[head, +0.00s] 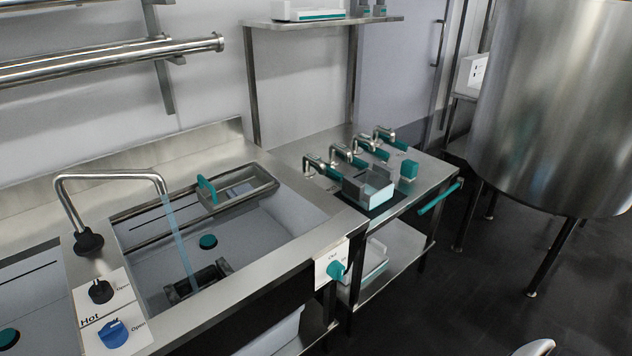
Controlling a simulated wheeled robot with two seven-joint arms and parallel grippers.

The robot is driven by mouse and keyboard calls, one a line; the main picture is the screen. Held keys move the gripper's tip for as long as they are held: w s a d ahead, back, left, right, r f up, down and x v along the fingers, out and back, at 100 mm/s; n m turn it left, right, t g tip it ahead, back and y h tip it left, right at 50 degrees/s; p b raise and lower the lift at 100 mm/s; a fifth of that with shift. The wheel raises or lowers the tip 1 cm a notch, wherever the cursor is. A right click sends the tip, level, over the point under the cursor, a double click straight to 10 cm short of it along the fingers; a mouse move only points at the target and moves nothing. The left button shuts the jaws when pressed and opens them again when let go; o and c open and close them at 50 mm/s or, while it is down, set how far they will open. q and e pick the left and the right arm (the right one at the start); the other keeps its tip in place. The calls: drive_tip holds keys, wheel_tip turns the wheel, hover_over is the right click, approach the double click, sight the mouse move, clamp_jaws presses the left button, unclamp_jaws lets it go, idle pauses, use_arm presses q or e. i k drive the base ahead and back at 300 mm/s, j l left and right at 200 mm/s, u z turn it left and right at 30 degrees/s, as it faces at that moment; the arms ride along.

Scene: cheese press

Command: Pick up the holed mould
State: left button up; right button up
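I cannot tell for sure which thing is the holed mould, as no holes are clear at this size. A grey tray-like piece with a teal handle (206,188) sits across the back of the basin.
A tap (112,175) runs water into the sink (245,240). Several teal-handled press clamps (345,155) line the back of the press table (330,150).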

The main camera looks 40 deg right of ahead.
sight(367, 188)
drive_tip(key=l+u, duration=0.25)
drive_tip(key=l, duration=0.2)
drive_tip(key=l+u, duration=0.3)
drive_tip(key=k+l+u, duration=0.25)
drive_tip(key=l, duration=0.25)
drive_tip(key=l+u, duration=0.25)
drive_tip(key=l, duration=0.2)
